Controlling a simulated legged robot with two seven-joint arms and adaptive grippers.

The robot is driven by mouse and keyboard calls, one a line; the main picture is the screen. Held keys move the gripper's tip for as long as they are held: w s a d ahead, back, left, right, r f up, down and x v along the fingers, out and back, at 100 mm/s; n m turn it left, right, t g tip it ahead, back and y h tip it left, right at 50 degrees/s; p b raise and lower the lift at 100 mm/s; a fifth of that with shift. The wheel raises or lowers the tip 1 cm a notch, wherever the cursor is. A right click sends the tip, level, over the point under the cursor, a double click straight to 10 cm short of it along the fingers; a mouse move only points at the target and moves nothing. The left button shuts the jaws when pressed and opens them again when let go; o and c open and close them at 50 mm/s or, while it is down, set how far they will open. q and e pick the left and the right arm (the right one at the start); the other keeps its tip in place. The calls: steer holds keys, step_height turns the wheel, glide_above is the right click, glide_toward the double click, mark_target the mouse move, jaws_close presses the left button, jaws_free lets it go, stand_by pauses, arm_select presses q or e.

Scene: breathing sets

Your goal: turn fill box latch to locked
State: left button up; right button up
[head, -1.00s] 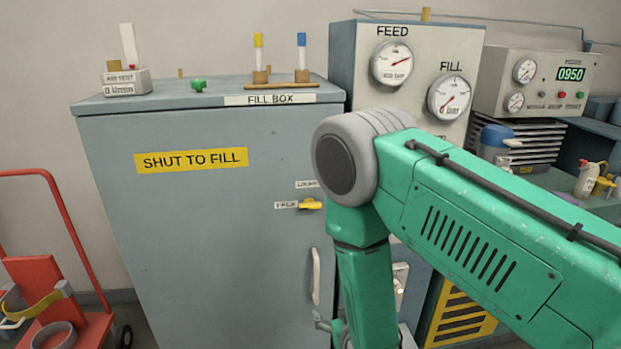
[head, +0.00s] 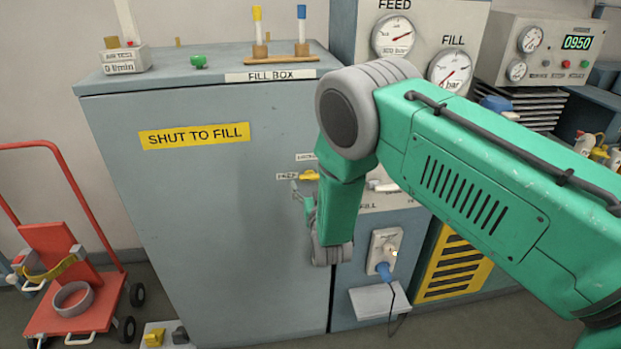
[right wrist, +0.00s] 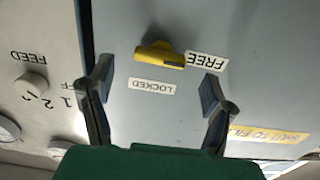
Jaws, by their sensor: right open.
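The yellow fill box latch (head: 310,175) sits on the grey front of the fill box (head: 230,220), near its right edge. It lies roughly level, beside the FREE label (head: 287,176); the LOCKED label (head: 306,157) is above it. In the right wrist view, the picture is turned over, and the latch (right wrist: 158,55) touches or nearly touches the FREE label (right wrist: 207,60). My right gripper (head: 301,190) is just below the latch in the head view. Its open fingers (right wrist: 158,80) stand apart with nothing between them. My left gripper is out of view.
The gauge panel (head: 440,30) and a socket with a blue plug (head: 384,252) stand right of the box. Small tubes (head: 301,30) stand on the box top. A red trolley (head: 65,285) is at left. The floor before the box is partly clear.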

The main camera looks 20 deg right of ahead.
mark_target(311, 178)
steer(key=shift+x, duration=1.5)
steer(key=shift+c, duration=0.4)
steer(key=c, duration=1.1)
steer(key=m+b, duration=0.1)
steer(key=m, duration=0.1)
steer(key=m+b, duration=0.1)
steer(key=m, duration=0.1)
steer(key=shift+s+d+f+m, duration=0.1)
steer(key=shift+d+f+m, duration=0.05)
steer(key=shift+m, duration=0.15)
steer(key=shift+m+b, duration=1.15)
steer(key=shift+m, duration=0.85)
